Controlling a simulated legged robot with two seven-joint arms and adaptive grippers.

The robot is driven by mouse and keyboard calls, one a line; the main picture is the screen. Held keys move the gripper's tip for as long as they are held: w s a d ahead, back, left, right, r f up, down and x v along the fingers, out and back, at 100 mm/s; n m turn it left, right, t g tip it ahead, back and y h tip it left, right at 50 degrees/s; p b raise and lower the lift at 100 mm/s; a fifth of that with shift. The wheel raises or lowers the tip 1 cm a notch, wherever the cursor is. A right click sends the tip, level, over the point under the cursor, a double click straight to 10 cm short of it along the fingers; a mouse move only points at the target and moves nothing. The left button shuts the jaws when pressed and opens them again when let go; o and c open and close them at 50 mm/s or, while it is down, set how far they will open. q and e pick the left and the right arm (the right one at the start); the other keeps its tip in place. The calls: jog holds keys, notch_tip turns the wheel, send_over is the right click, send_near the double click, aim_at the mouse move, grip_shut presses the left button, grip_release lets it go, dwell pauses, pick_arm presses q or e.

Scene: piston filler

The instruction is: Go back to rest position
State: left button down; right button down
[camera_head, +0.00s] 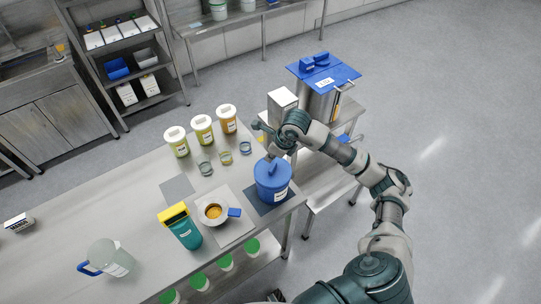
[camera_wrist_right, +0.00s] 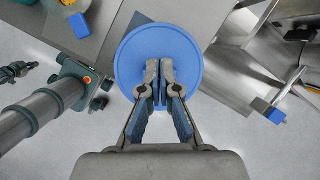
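A blue round container (camera_head: 272,184) with a lid and a white label stands upright on a dark mat at the right end of the steel table. My right gripper (camera_head: 272,155) reaches down to the top of its blue lid (camera_wrist_right: 190,50). In the right wrist view, my right gripper's fingers (camera_wrist_right: 160,85) are close together over the middle of the lid, with a narrow blue handle between them. The lid looks seated on the container.
A steel hopper with blue lid (camera_head: 320,88) stands beyond my right arm.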

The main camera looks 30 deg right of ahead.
jog(key=shift+f+b, duration=1.15)
jog(key=shift+f, duration=0.3)
notch_tip(320, 180, up, 7)
jog(key=p, duration=0.4)
dwell(0.5)
dwell(0.4)
